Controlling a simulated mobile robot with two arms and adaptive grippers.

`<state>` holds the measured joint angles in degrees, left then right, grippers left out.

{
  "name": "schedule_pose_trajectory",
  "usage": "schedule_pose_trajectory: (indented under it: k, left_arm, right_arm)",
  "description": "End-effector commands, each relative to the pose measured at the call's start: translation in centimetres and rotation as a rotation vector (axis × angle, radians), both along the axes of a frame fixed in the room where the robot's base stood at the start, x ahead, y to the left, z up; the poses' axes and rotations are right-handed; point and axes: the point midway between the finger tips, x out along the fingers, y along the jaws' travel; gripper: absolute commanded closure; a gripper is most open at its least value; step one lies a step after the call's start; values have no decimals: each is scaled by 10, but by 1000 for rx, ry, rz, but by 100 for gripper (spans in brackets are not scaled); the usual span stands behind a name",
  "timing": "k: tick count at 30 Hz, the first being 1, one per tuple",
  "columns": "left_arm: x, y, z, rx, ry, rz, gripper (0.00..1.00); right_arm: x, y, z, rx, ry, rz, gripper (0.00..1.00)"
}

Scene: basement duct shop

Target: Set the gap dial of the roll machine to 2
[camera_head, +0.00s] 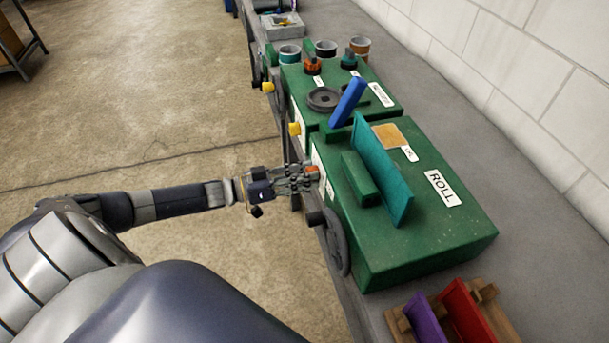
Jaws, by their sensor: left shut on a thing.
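The roll machine (440,240) is a green box with a white ROLL label, on a long grey bench along the wall. On its front face, facing left, is a small orange-red knob (313,172), apparently the gap dial, with a pale plate (317,155) behind it. My left gripper (305,177) reaches in from the left and is shut on this knob. The fingers cover part of the dial, and its numbers and setting are too small to read. My right gripper is not in view.
A dark handwheel (338,243) with a crank handle sticks out just nearer than the dial. A yellow knob (295,129) sits on the front just beyond it. A wooden rack (397,322) with purple and red pieces is at the bottom right.

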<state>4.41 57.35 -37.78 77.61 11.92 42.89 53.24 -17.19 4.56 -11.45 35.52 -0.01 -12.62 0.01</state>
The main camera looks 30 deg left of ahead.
Motion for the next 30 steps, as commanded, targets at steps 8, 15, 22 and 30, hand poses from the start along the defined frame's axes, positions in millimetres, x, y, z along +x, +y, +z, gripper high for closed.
schedule_pose_trajectory:
  k: [8,15,22,30]
  left_arm:
    - [0,0,0,-2,1,1,61]
    - [0,0,0,-1,0,0,47]
    - [-3,2,0,1,1,1,47]
    - [-34,28,-1,3,5,0,47]
  right_arm:
    - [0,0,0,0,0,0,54]
    - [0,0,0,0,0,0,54]
    - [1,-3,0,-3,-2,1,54]
    - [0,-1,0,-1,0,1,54]
